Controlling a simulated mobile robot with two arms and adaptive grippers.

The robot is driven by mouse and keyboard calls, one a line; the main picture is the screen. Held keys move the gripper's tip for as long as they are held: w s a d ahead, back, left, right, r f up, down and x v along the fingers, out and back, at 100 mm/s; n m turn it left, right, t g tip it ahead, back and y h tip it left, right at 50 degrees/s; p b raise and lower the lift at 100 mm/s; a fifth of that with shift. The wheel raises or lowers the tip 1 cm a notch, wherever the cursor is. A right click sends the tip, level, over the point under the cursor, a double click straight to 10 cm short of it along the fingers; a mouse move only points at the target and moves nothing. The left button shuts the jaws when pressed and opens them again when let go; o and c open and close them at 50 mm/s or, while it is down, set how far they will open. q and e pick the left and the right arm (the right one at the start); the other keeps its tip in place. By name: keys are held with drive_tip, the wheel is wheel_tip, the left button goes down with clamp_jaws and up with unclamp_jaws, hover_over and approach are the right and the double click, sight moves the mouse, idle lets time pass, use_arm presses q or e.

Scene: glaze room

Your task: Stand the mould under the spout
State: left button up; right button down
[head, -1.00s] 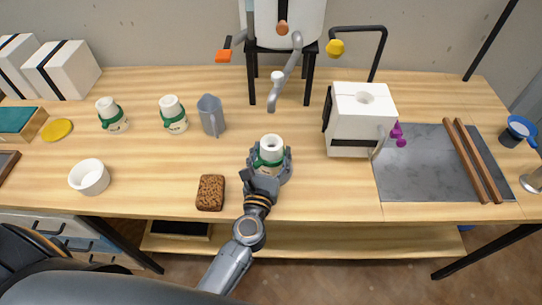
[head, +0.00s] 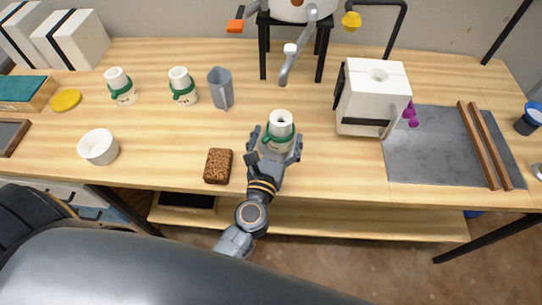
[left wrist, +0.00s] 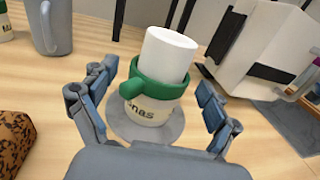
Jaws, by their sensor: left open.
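My left gripper (head: 276,142) is open, one finger on each side of the mould, and gaps show in the left wrist view. My right gripper is out of view.
Two similar green-banded white pieces (head: 120,86) (head: 182,85) and a grey jug (head: 221,88) stand at left. A brown speckled block (head: 218,166) lies left of my gripper. A white holed block (head: 373,97) stands to the right, beside a grey slab (head: 430,147).

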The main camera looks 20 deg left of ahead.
use_arm(q)
drive_tip(key=s+b, duration=0.1)
drive_tip(key=s, duration=0.4)
drive_tip(key=s+d+b, duration=0.1)
drive_tip(key=s, duration=0.2)
drive_tip(key=shift+s+f+b, duration=0.1)
drive_tip(key=shift+s+b, duration=0.05)
drive_tip(key=shift+b, duration=0.15)
drive_tip(key=shift+s, duration=0.5)
